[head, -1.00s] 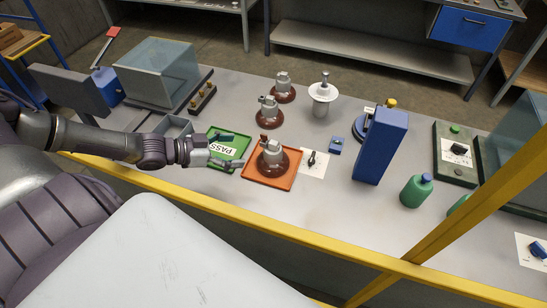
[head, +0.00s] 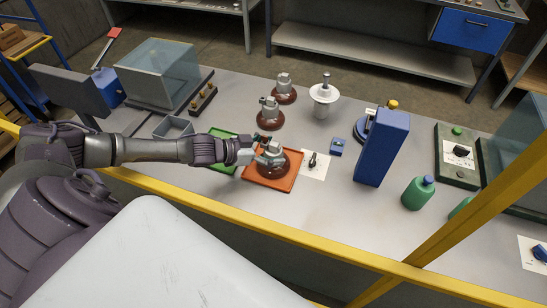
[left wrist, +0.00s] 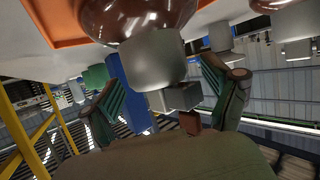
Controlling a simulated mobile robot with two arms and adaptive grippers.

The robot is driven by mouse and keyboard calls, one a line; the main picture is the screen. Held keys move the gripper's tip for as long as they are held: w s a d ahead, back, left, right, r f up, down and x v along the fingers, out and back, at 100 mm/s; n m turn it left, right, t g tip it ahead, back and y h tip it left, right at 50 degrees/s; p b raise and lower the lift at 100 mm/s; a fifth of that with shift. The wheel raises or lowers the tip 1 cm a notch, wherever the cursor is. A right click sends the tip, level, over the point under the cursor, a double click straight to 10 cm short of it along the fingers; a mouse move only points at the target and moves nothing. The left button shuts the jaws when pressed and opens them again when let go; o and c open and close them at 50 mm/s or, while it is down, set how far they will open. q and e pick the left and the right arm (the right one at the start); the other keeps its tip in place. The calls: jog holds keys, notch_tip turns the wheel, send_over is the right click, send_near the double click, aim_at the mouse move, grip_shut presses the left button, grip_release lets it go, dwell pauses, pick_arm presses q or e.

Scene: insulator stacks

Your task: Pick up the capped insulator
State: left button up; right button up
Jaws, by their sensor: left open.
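A brown insulator (head: 280,168) with a grey metal cap (head: 273,150) stands upright on the orange tray (head: 257,180). My left gripper (head: 262,152) is open at its cap, coming in from the left. In the left wrist view the grey cap (left wrist: 150,62) lies between and just beyond the two spread fingers, with the brown disc (left wrist: 135,15) above it in the picture. I cannot tell whether a finger touches the cap. My right gripper is not in view.
Two more brown capped insulators (head: 270,120) (head: 284,94) stand behind, and a white insulator (head: 323,95) is to their right. The green tray (head: 222,166) lies partly under my arm. A blue block (head: 382,150) and green bottle (head: 418,194) stand right. A yellow rail (head: 300,242) runs along the front edge.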

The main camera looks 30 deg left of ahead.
pick_arm(q)
jog(key=shift+w+d+f, duration=0.1)
jog(key=shift+w+d, duration=0.05)
jog(key=shift+w, duration=0.05)
jog(key=shift+s, duration=0.1)
grip_shut()
dwell(0.4)
jog(key=shift+r, duration=0.2)
